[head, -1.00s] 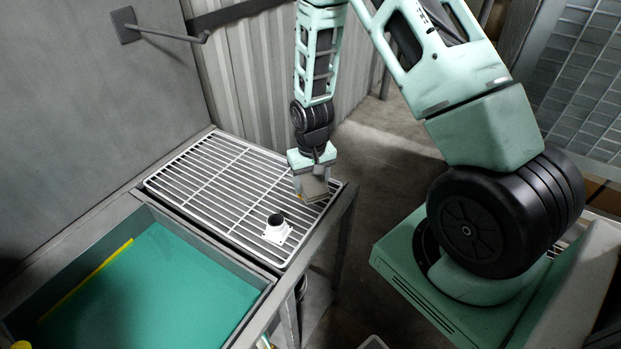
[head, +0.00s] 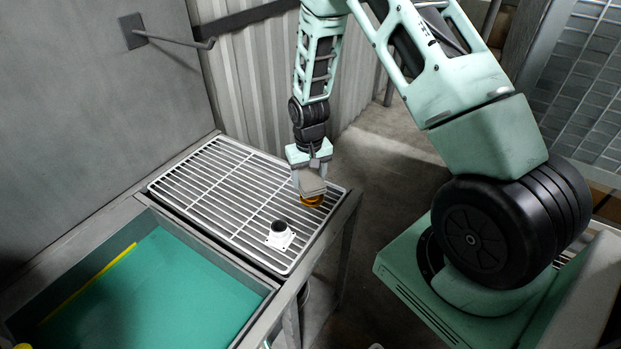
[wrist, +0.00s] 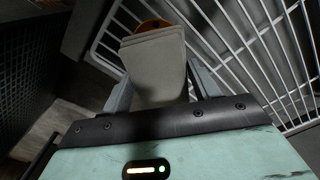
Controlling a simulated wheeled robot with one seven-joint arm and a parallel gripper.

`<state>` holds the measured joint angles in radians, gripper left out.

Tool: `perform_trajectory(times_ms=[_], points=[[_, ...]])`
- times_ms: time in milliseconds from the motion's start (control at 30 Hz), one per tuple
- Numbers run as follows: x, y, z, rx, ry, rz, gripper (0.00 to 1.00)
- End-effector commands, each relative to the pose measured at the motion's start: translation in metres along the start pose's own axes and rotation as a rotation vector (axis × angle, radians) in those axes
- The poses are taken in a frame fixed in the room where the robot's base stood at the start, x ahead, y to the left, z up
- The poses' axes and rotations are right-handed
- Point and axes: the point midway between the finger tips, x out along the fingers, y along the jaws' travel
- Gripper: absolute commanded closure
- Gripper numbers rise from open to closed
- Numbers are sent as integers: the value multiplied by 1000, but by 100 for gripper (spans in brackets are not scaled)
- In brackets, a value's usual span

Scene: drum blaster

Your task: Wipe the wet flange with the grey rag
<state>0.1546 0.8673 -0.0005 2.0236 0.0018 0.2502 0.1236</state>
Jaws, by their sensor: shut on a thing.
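My gripper (head: 310,175) points down over the right edge of the white wire rack and is shut on the grey rag (head: 313,186). In the wrist view, the rag (wrist: 155,65) hangs as a flat pad between the fingers. An orange round part (head: 312,201) lies just under the rag, mostly covered. Its rim also shows beyond the rag in the wrist view (wrist: 152,25). The rag looks close to it or touching; I cannot tell which. A white flanged fitting (head: 280,238) with a dark round opening stands on the rack, apart from the gripper. I cannot tell which part is wet.
The wire rack (head: 215,190) is otherwise mostly clear. A sunken bin with a green floor (head: 150,290) and a yellow strip (head: 88,283) lies to its left front. A hook (head: 175,40) sticks out from the grey wall at the back left.

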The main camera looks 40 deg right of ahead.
Motion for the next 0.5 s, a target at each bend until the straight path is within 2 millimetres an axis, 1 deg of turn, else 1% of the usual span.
perform_trajectory(times_ms=[267,367,500], points=[[-2,0,0,0,0,0,57],[-9,0,0,0,1,0,57],[-23,0,0,0,0,0,57]])
